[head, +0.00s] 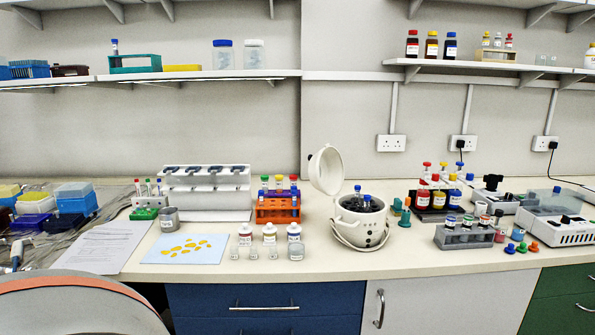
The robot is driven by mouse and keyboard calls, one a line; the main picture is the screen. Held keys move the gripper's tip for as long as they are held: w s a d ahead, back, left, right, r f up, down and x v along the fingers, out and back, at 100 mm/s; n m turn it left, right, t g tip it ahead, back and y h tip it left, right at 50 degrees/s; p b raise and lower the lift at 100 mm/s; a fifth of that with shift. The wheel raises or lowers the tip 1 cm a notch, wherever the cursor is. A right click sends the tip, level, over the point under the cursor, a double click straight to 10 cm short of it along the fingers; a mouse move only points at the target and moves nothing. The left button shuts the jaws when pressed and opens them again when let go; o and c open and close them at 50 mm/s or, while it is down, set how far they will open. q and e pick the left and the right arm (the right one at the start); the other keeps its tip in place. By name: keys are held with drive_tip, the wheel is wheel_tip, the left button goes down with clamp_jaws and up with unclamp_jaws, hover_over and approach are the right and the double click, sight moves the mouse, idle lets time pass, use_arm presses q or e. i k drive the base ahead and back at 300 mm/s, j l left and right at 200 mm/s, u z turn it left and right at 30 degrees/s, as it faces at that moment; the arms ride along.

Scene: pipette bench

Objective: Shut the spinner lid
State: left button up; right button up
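The spinner (362,234) is a round white machine on the bench, right of centre. Its domed white lid (327,170) stands open, tipped up and back on the left side of the body. Blue-capped tubes (361,194) stick up from the dark rotor inside the bowl. A thin pale loop, like a handle or cord, lies around the front of the body. Neither of my grippers can be made out in the head view.
Left of the spinner stand an orange tube rack (278,211) and small labelled bottles (269,233). The bench front before the spinner is clear.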

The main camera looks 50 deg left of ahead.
sight(330, 181)
drive_tip(key=k+j+u, duration=0.15)
drive_tip(key=j+u, duration=0.15)
drive_tip(key=j, duration=0.7)
drive_tip(key=j+u, duration=0.3)
drive_tip(key=j, duration=0.7)
